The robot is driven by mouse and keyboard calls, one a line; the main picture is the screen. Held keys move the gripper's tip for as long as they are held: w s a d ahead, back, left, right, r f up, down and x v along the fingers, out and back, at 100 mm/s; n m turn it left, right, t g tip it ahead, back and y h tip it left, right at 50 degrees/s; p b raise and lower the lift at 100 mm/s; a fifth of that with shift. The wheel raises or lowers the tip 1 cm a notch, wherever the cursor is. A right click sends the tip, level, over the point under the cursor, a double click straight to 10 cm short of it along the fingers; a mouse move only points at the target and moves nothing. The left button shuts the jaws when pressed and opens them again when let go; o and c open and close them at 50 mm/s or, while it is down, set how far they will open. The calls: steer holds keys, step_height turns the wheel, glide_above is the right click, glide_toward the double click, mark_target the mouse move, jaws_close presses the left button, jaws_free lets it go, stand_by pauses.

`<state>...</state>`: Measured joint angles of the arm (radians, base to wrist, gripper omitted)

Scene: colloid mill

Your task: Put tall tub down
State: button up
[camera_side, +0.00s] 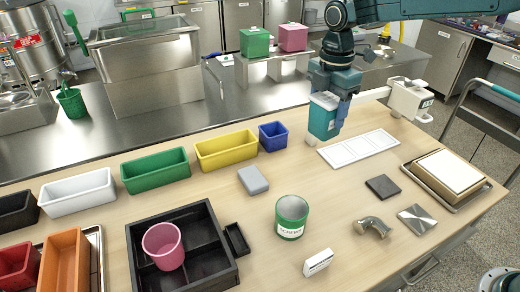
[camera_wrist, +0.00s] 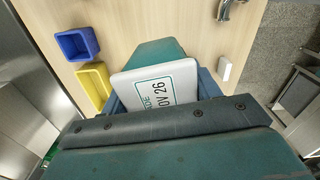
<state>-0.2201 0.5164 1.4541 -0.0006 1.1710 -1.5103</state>
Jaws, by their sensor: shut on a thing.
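The tub is over the far part of the wooden table, just left of the white panelled tray (camera_side: 358,148). I cannot tell whether its base touches the table. In the wrist view, the tub's white lid (camera_wrist: 155,88) with printed text sits between the blue fingers of my gripper (camera_wrist: 160,98). The tub's lower part is mostly hidden there.
A blue bin (camera_side: 273,136) and a yellow bin (camera_side: 226,150) stand left of the tub. A grey block (camera_side: 253,180), green can (camera_side: 291,217), metal elbow (camera_side: 372,227) and dark square (camera_side: 382,187) lie nearer. Bare wood lies between them.

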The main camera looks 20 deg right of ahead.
steer(key=w+d+r+m, duration=0.1)
steer(key=w+d+m, duration=0.55)
steer(key=d, duration=0.85)
steer(key=w+d+m, duration=0.2)
steer(key=d+m, duration=0.2)
steer(key=d, duration=1.6)
step_height(320, 180, down, 16)
steer(key=shift+r, duration=0.15)
steer(key=shift+f, duration=2.1)
steer(key=shift+f, duration=0.1)
steer(key=o, duration=1.2)
steer(key=shift+f, duration=0.1)
steer(key=shift+o, duration=0.2)
